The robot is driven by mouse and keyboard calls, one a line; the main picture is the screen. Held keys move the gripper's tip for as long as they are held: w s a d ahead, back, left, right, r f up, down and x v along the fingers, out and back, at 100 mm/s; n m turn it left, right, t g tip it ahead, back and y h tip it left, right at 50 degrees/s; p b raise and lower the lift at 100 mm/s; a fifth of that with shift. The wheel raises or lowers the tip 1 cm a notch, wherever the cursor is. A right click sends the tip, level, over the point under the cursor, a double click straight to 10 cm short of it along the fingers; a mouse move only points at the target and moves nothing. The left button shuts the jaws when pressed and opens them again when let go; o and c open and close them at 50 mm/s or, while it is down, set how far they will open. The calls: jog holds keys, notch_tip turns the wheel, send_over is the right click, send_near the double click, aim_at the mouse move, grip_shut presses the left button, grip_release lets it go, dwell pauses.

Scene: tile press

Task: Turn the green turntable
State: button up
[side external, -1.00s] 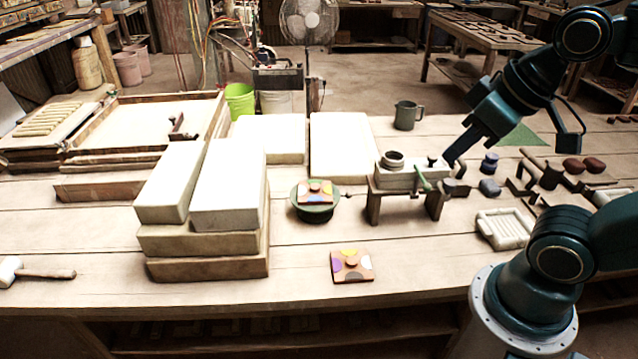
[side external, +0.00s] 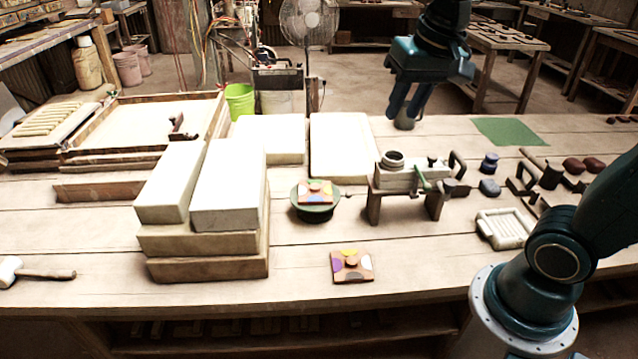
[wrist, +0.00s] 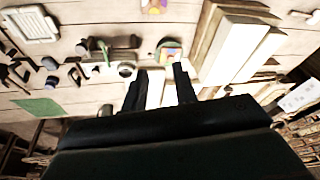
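The green turntable (side external: 316,212) stands on the workbench, between the stacked blocks and the small press. A patterned tile (side external: 316,190) with a raised knob lies on top of it and covers much of its disc. A small dark handle (side external: 347,195) sticks out at the turntable's right. The tile on it also shows in the wrist view (wrist: 170,48), beyond my fingertips. My gripper (side external: 404,112) hangs over the back of the bench, in front of the mug, right of and behind the turntable. In the wrist view its fingers (wrist: 162,72) are apart with nothing held.
A second patterned tile (side external: 352,266) lies near the front edge. Stacked pale blocks (side external: 230,190) stand left of the turntable. The press (side external: 400,180) is to its right. Pale slabs (side external: 340,145) lie behind. A green sheet (side external: 510,132) lies at the back right.

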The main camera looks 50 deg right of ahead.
jog(key=w+d+f+m+g, duration=0.2)
jog(key=w+d+f+m, duration=0.2)
jog(key=w, duration=0.4)
jog(key=w+d+f+m+g, duration=0.1)
jog(key=w+d+f+m, duration=0.3)
jog(key=w, duration=0.4)
jog(key=w+d+f+m+g, duration=0.1)
jog(key=w+d+f+m, duration=0.1)
jog(key=f, duration=0.3)
jog(key=w+d+f+m, duration=0.2)
jog(key=d+f, duration=0.1)
jog(key=f, duration=0.2)
jog(key=w+d+f+m+g+y, duration=0.1)
jog(key=w+d+f+m, duration=0.1)
jog(key=f, duration=0.3)
jog(key=shift+w+d+m+g, duration=0.3)
jog(key=shift+w+m, duration=0.1)
jog(key=shift+m, duration=0.1)
jog(key=shift+a+f, duration=0.1)
jog(key=shift+f, duration=0.1)
jog(key=s+f, duration=0.1)
jog(key=f, duration=0.7)
jog(key=s+f, duration=0.1)
jog(key=f, duration=0.4)
jog(key=shift+s+a+f, duration=0.1)
jog(key=shift+s+a, duration=0.2)
grip_shut()
